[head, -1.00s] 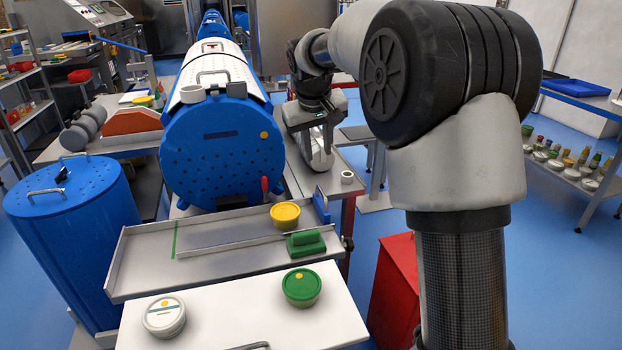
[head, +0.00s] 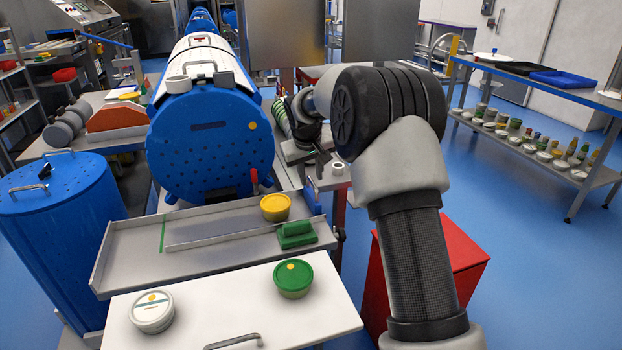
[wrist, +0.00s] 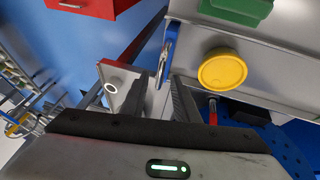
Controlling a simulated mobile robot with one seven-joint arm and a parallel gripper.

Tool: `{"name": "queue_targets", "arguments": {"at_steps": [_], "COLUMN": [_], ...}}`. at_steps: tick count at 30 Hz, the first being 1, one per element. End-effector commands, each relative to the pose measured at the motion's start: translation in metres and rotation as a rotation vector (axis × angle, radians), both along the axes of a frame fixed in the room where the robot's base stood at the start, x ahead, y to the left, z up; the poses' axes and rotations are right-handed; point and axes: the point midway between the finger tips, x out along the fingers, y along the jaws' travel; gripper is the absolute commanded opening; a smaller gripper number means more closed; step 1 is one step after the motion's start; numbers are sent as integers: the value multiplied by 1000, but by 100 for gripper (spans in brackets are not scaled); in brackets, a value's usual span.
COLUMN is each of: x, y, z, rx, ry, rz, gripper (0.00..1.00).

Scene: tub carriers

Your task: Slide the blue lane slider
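The blue lane slider (head: 313,200) is a small upright blue piece at the right end of the grey two-lane tray (head: 125,260). It also shows in the wrist view (wrist: 166,48), with a grey edge along it, just beyond my fingertips. My gripper (wrist: 166,82) points at it; the dark fingers look apart, with a gap between them and nothing held. In the head view my gripper is partly hidden behind the arm, beyond the slider. A yellow tub (head: 276,207) stands in the far lane beside the slider. A green block (head: 296,235) sits in the near lane.
A white board (head: 220,315) in front bears a white tub (head: 152,311) and a green-lidded tub (head: 293,278). A large blue drum (head: 210,145) lies behind the tray. A red cabinet (head: 460,255) stands at right below my arm.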

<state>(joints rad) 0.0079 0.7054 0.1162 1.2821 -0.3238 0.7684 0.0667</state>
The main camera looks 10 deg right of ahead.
Motion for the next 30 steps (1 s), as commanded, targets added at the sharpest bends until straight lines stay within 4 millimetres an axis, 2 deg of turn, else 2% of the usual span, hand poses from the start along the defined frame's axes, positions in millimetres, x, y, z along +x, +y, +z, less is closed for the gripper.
{"name": "queue_targets", "arguments": {"at_steps": [3, 11, 12, 17, 26, 30], "x": [3, 4, 4, 3, 3, 2], "y": [-1, -1, -1, -1, 0, 8], "z": [-7, -7, -7, -7, -7, -7], "rx": [0, 0, 0, 0, 0, 0], "ry": [0, -1, -1, -1, 0, 0], "rz": [0, 0, 0, 0, 1, 3], "gripper": [28, 28, 26, 0, 0, 0]}}
